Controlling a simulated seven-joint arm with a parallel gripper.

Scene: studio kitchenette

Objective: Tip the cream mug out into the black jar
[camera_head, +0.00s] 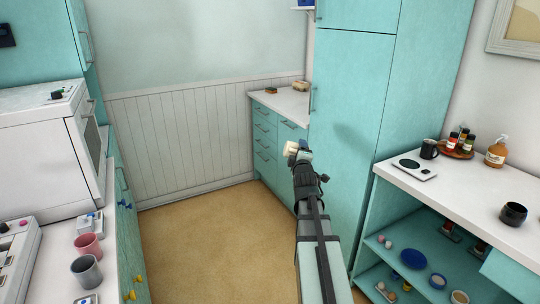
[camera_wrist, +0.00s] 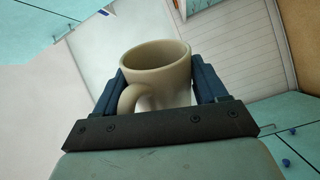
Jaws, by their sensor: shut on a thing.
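My gripper (camera_head: 299,157) is shut on the cream mug (camera_wrist: 160,74), with one dark finger on each side of its body. In the wrist view the mug's rim shows at the top and its handle points toward the camera; its contents cannot be made out. In the head view the mug (camera_head: 291,148) is a small pale shape at the arm's end, in the air in front of the tall teal cabinet. A black, round, open-topped jar (camera_head: 513,214) stands on the right-hand white counter, well apart from my gripper.
The right counter (camera_head: 462,196) also holds a dark mug (camera_head: 429,149), a kitchen scale (camera_head: 413,169), a tray of spice bottles (camera_head: 460,146) and an amber bottle (camera_head: 496,153). Shelves below hold small dishes. The left counter has a pink cup (camera_head: 88,246) and a grey cup (camera_head: 86,271). The middle floor is clear.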

